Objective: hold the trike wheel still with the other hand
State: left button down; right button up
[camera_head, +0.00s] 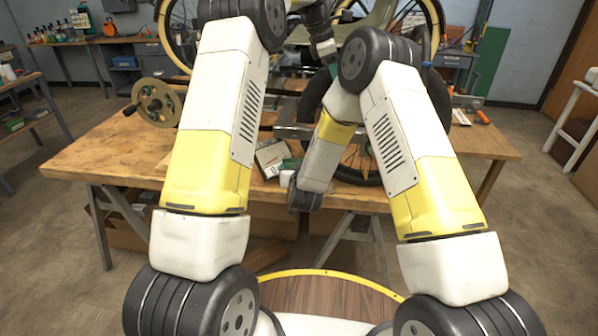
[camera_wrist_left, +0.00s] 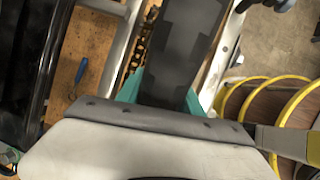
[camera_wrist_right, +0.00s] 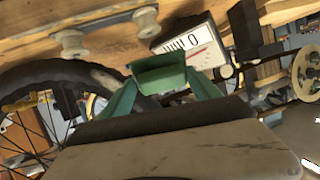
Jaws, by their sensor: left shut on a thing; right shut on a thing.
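The trike wheel has a dark tyre (camera_head: 432,105) and spokes, and stands at the work table's right half, partly behind my right arm. My left gripper (camera_head: 325,50) is at the upper left of this wheel. In the left wrist view its teal fingers (camera_wrist_left: 164,88) are shut on either side of the black treaded tyre (camera_wrist_left: 183,45). My right gripper is low in front of the table, left of the wheel. In the right wrist view its teal fingers (camera_wrist_right: 166,92) are shut on a green blocky thing (camera_wrist_right: 160,74). The wheel's tyre (camera_wrist_right: 55,72) shows left of them, apart from the fingers.
A white gauge box (camera_head: 271,157) is on the wooden table (camera_head: 95,155), close behind my right gripper. A handwheel (camera_head: 154,103) stands at the table's left. Orange-handled tools (camera_head: 481,117) lie at the right. The table's left front is clear.

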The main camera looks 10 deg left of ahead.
jog(key=shift+a+f+t, duration=0.15)
jog(key=shift+f+t, duration=0.25)
jog(key=shift+t, duration=0.4)
jog(key=shift+w+d+t, duration=0.1)
jog(key=shift+d+t, duration=0.15)
jog(key=shift+t, duration=0.35)
jog(key=d+t, duration=0.1)
jog(key=d+r+t, duration=0.1)
jog(key=d+t, duration=0.1)
jog(key=d+r+t+h, duration=0.1)
jog(key=shift+w+d+m, duration=0.15)
jog(key=shift+d+m, duration=0.05)
jog(key=shift+m, duration=0.1)
jog(key=shift+w+f, duration=0.1)
jog(key=shift+w, duration=0.8)
